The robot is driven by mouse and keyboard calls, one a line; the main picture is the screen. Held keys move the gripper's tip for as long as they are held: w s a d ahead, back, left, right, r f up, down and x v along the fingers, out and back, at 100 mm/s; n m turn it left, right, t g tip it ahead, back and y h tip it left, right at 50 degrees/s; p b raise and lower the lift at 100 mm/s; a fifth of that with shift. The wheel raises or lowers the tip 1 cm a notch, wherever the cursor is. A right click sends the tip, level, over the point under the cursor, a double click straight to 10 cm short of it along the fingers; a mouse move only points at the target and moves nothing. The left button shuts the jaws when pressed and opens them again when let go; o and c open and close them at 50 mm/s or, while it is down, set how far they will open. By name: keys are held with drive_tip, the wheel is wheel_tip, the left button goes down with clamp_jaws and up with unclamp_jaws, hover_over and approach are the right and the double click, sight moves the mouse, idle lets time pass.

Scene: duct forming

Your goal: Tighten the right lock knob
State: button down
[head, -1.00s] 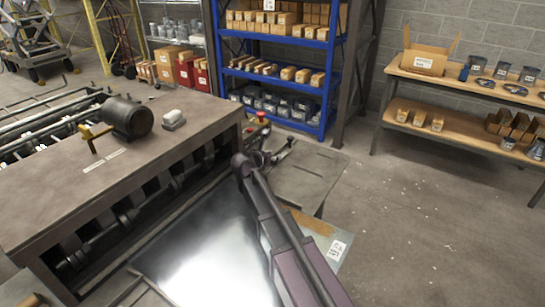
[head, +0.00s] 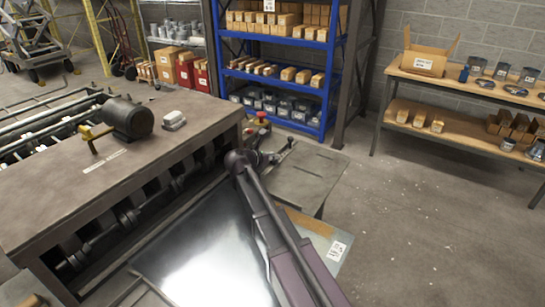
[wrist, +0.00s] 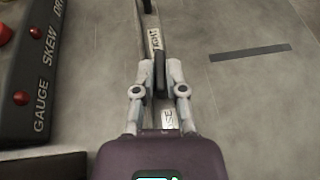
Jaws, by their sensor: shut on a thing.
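In the wrist view my gripper (wrist: 160,68) has its two pale fingers on either side of a slim dark upright piece (wrist: 160,76), which I take to be the right lock knob's handle. The fingers are shut on it. A narrow metal bar with small white labels (wrist: 154,40) runs under and beyond the fingers; their lettering is hard to read. In the head view my arm reaches to the right end of the machine (head: 120,155), and the gripper and knob are too small and covered to make out.
A dark control box (wrist: 30,75) marked GAUGE and SKEW, with red buttons, stands close left of my gripper. A flat grey side table (head: 305,180) lies beyond, with a dark slot (wrist: 250,52) at right. Blue shelving (head: 330,75) and a wooden workbench (head: 450,80) stand behind. Floor at right is clear.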

drive_tip(key=m+g+h, duration=0.2)
drive_tip(key=shift+w+a+m+g, duration=0.2)
drive_tip(key=shift+w+m+g, duration=0.1)
drive_tip(key=shift+m, duration=0.1)
drive_tip(key=shift+m+g+h, duration=0.4)
drive_tip(key=shift+m+g, duration=0.4)
drive_tip(key=shift+g, duration=0.1)
drive_tip(key=shift+s, duration=0.1)
drive_tip(key=c, duration=0.7)
unclamp_jaws()
drive_tip(key=shift+s+d+n+t, duration=0.1)
drive_tip(key=shift+n+t, duration=0.2)
